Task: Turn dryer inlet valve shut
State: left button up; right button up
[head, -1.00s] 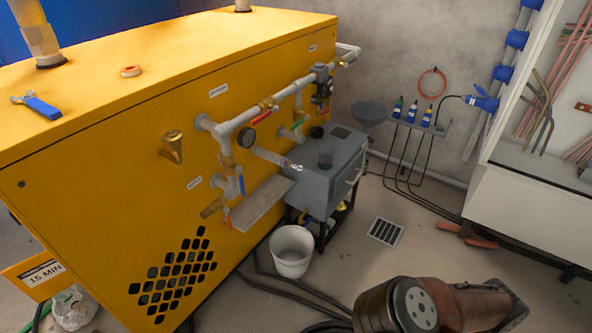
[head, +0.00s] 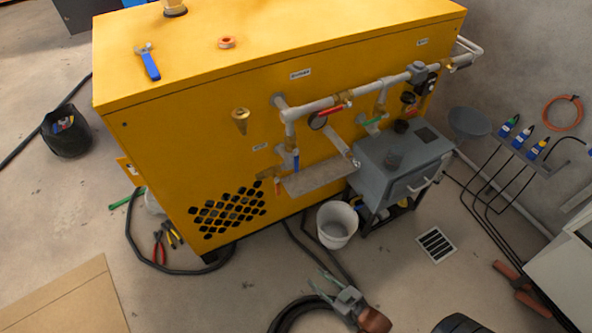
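Several valves sit on the grey pipework (head: 310,106) on the yellow cabinet's front. One has a red lever (head: 335,108) lying along the upper pipe. One has a green lever (head: 375,121), and one a blue lever (head: 296,161) pointing down. The labels are too small to read, so I cannot tell which valve is the dryer inlet valve. My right gripper (head: 321,281) is low in front of the cabinet, over the floor below the white bucket. Its fingers look spread and empty, and it touches no valve. My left gripper is out of view.
The yellow cabinet (head: 220,130) carries a blue-handled wrench (head: 148,63) and a copper-coloured ring (head: 227,42) on top. A grey box unit (head: 395,170) stands before the pipes, with a white bucket (head: 337,224) beside it. Black hoses cross the floor. A floor grate (head: 436,244) lies right.

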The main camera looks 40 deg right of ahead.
jog(key=w+d+r+m+t+h+p, duration=0.1)
jog(key=w+d+r+p, duration=0.1)
jog(key=w+r+p, duration=0.35)
jog(key=w+d+r+t+h+p, duration=0.1)
jog(key=w+d+r+p, duration=0.15)
jog(key=r, duration=0.65)
jog(key=w+d+r+m+t+h+p, duration=0.1)
jog(key=w+d+r+p, duration=0.2)
jog(key=r, duration=0.4)
jog(key=m+t+h+p, duration=0.1)
jog(key=m+h+p, duration=0.1)
jog(key=p, duration=0.4)
send_near(297, 166)
jog(key=w, duration=0.1)
jog(key=b+x, duration=0.1)
jog(key=x, duration=0.5)
jog(key=shift+w+d+f+b, duration=0.1)
jog(key=shift+w+d+b, duration=0.1)
jog(key=shift+b, duration=0.1)
jog(key=shift+w+d, duration=0.15)
jog(key=shift+w, duration=0.55)
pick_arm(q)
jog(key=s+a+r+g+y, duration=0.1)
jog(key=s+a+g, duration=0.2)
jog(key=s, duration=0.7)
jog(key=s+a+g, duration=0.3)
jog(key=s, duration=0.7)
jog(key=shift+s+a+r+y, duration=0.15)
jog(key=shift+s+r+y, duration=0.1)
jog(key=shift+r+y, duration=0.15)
